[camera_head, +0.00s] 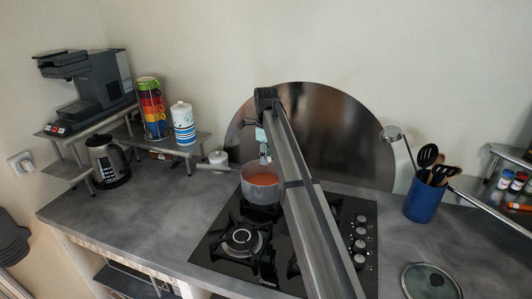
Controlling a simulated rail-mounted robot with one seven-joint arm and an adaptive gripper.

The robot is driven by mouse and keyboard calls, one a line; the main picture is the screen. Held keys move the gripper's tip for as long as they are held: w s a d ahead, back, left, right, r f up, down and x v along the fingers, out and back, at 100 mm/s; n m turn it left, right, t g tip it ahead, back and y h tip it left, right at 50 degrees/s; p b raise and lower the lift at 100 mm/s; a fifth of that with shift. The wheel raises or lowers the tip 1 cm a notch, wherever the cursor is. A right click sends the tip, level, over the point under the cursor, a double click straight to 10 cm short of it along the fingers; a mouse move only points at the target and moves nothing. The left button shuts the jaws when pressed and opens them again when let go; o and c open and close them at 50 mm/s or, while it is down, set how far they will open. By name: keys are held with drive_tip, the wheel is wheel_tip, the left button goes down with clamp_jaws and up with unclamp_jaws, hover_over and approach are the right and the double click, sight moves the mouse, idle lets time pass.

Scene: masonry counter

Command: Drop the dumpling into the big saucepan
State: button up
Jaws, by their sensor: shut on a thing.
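The big saucepan (262,194) is a grey metal pan with orange-red contents. It stands on a back burner of the black gas hob, with its handle pointing left. My gripper (265,160) is over the pan, its fingers pointing down just above or at the contents; I cannot tell the exact height. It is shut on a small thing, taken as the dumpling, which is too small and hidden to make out. My arm crosses in front of the right part of the pan and the hob.
The hob (220,258) has a free front-left burner. A round dark splash panel (345,130) stands behind. A blue utensil pot (422,202) and a glass lid (430,283) are right. A kettle (107,162), cup stack (152,108) and canister (183,125) are left. The left counter is clear.

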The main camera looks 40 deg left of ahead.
drive_tip(key=shift+f, duration=0.1)
drive_tip(key=o, duration=1)
wheel_tip(320, 180, up, 12)
idle(0.5)
